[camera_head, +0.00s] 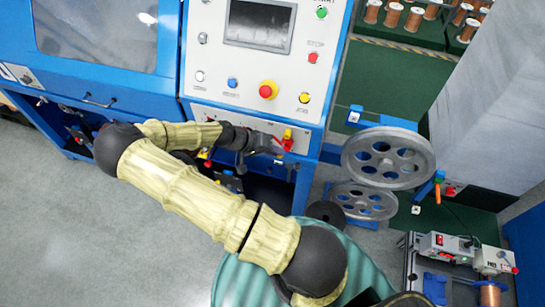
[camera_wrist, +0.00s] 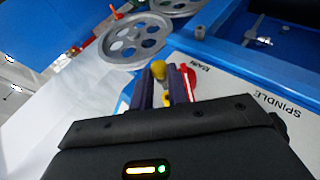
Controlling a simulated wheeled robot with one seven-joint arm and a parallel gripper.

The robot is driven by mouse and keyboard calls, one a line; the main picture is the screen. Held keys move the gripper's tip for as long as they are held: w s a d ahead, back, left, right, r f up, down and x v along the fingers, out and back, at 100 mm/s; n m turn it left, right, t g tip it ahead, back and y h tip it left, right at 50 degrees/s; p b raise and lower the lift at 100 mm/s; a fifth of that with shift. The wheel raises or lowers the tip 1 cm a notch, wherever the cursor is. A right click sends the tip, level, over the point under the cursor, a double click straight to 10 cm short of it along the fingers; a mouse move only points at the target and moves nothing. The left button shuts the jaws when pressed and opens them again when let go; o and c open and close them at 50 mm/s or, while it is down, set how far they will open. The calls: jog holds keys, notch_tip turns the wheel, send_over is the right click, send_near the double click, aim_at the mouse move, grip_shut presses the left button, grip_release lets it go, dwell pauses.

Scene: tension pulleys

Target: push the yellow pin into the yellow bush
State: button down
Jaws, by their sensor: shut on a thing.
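My gripper (camera_head: 272,143) is at the front of the white control panel, below the buttons. In the wrist view my gripper (camera_wrist: 165,82) has its two dark fingers close together on the yellow pin (camera_wrist: 158,70), whose rounded end shows between the fingertips. The yellow pin also shows in the head view (camera_head: 288,133), small, at the fingertips. A bit of yellow (camera_wrist: 166,99) shows lower between the fingers; I cannot tell whether it is the pin or the yellow bush. The yellow bush is not clearly visible. A red part (camera_wrist: 188,80) is right beside the right finger.
The blue-framed control panel (camera_head: 225,75) stands right behind my gripper. Two grey spoked pulleys (camera_head: 388,157) are to the right. Red and yellow parts (camera_head: 207,158) sit left of my gripper. A wire-spool bench (camera_head: 450,250) is at lower right. Open floor lies at left.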

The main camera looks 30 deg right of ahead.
jog(key=shift+w+d, duration=0.7)
jog(key=shift+d, duration=0.1)
jog(key=shift+w+d+b, duration=0.25)
jog(key=shift+d+b, duration=0.05)
jog(key=shift+b, duration=0.05)
dwell(1.3)
jog(key=shift+w+d, duration=0.25)
jog(key=shift+w+d, duration=0.2)
jog(key=shift+d, duration=0.05)
jog(key=shift+w+d+b, duration=0.25)
jog(key=shift+d+b, duration=0.05)
jog(key=shift+w+d, duration=0.3)
jog(key=shift+d, duration=0.05)
dwell(0.3)
jog(key=shift+r, duration=0.1)
dwell(0.6)
jog(key=c, duration=1.3)
grip_release()
jog(key=shift+d, duration=0.1)
